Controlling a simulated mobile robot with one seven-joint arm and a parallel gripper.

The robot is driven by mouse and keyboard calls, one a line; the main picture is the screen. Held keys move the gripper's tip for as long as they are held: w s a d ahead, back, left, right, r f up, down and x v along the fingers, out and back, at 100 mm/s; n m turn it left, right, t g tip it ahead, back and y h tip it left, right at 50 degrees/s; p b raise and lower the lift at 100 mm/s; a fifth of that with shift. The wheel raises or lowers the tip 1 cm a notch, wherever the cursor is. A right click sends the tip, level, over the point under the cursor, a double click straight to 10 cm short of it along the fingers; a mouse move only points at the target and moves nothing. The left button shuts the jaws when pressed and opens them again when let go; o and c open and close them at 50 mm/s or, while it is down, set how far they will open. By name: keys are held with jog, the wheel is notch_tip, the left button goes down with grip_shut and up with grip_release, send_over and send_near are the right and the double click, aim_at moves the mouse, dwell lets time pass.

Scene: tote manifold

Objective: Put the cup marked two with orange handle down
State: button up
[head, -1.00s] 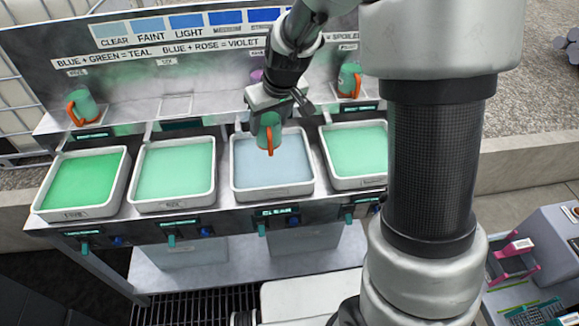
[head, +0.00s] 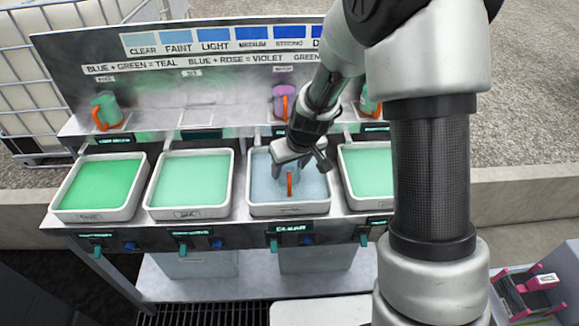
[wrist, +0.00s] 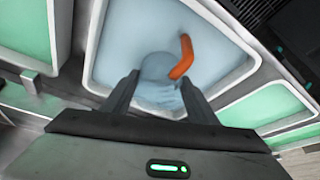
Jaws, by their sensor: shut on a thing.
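The held cup shows in the wrist view (wrist: 160,68) with a bluish, pale body and an orange handle (wrist: 182,58). In the head view its orange handle (head: 290,185) points toward the front, and my gripper hides most of its body. My gripper (head: 290,170) is shut on the cup, one finger on either side of it in the wrist view. The cup is low in the tray labelled CLEAR (head: 290,210), apparently partly in the pale blue liquid. I cannot tell whether it touches the tray floor. Its mark is not readable.
A green-liquid tray (head: 90,216) and a pale green tray (head: 183,213) stand left, another pale green tray (head: 372,203) right. On the back ledge are a teal cup with orange handle (head: 106,108), a purple cup (head: 283,98), another teal cup (head: 369,101) and an empty spot (head: 198,117).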

jog(key=shift+f, duration=0.1)
jog(key=shift+f, duration=0.15)
jog(key=o, duration=1)
jog(key=shift+o, duration=0.2)
